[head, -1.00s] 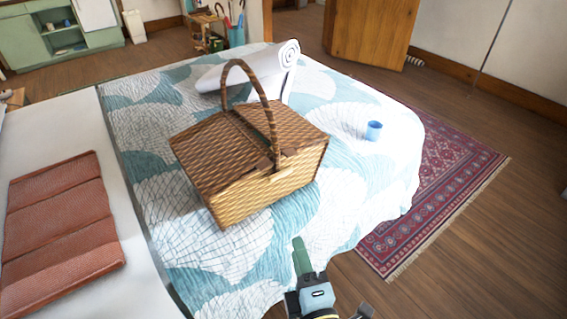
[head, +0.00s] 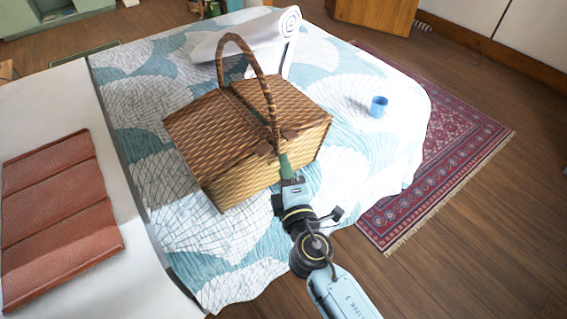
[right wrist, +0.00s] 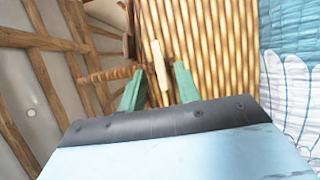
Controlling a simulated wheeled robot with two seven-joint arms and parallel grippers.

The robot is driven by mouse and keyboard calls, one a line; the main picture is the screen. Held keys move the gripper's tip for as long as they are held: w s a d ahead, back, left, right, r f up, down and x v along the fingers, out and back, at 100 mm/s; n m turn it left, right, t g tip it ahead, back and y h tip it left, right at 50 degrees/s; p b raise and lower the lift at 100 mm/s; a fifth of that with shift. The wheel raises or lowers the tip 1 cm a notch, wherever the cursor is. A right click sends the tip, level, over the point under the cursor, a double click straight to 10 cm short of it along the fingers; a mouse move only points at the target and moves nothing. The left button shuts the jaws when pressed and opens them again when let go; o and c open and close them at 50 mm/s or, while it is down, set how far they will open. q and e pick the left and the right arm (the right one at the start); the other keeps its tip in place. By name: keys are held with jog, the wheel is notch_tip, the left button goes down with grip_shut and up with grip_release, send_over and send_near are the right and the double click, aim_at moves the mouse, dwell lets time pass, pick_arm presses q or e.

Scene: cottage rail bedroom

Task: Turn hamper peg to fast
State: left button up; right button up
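The wicker hamper (head: 235,140) stands on the bed with its lid down and its arched handle up. A pale wooden peg (right wrist: 156,68) shows on its woven face in the right wrist view, lengthwise between my two green fingertips. In the head view the peg is hidden by my gripper or too small to make out. My right gripper (head: 285,165) is at the hamper's front face, below the handle's near foot. In the right wrist view my right gripper (right wrist: 161,72) is open, with a gap on each side of the peg. My left gripper is out of view.
The bed has a teal and white quilt (head: 140,110). A rolled white towel or mat (head: 265,35) lies behind the hamper, and a blue cup (head: 378,106) stands to its right. A folded red-brown blanket (head: 60,200) lies at left. A patterned rug (head: 440,165) covers the floor at right.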

jog(key=shift+x, duration=0.85)
jog(key=shift+c, duration=0.4)
grip_shut()
